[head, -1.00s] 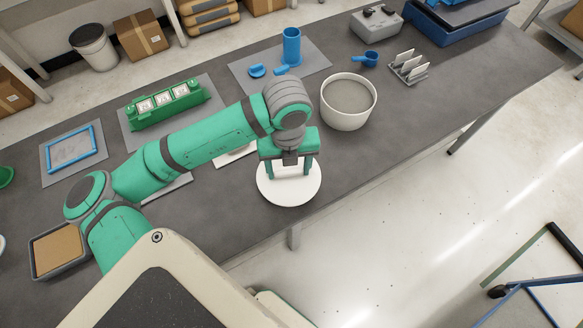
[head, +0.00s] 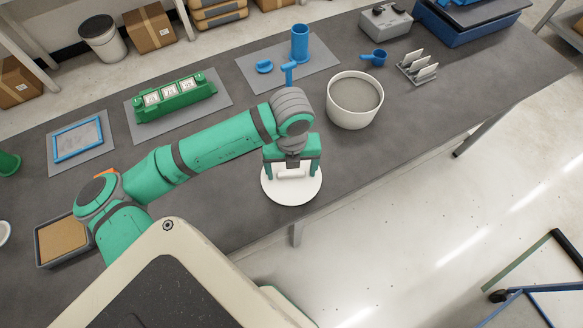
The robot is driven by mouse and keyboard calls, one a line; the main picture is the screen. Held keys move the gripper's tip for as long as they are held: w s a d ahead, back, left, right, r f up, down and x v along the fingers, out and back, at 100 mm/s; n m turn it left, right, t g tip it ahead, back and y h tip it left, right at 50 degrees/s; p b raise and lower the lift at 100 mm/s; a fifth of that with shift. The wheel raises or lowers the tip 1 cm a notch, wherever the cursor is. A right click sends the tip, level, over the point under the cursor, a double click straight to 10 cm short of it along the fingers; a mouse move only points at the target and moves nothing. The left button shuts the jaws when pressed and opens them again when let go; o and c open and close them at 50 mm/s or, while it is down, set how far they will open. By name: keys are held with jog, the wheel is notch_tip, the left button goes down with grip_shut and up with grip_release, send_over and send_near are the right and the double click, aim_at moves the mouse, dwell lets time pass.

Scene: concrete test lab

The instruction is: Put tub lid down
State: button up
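The tub lid (head: 290,192) is a white disc with a bar handle (head: 291,174) on top. It lies flat at the front edge of the dark table, and its near rim appears to reach the edge. My gripper (head: 291,170) is above the lid. Its two green fingers are spread wide, with the handle showing between them and a gap at each end. The white tub (head: 352,119) stands uncovered to the right and behind, with grey contents visible inside.
A blue cylinder (head: 300,43) and small blue parts stand on a grey mat (head: 325,68) behind. A green fixture (head: 174,98) and a blue frame (head: 78,143) are at left. A grey rack (head: 417,68) is right of the tub. The table right of the lid is clear.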

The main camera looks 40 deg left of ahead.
aim_at(292, 172)
notch_tip(292, 172, up, 12)
jog(key=shift+r, duration=0.2)
dwell(0.6)
jog(key=shift+w, duration=0.15)
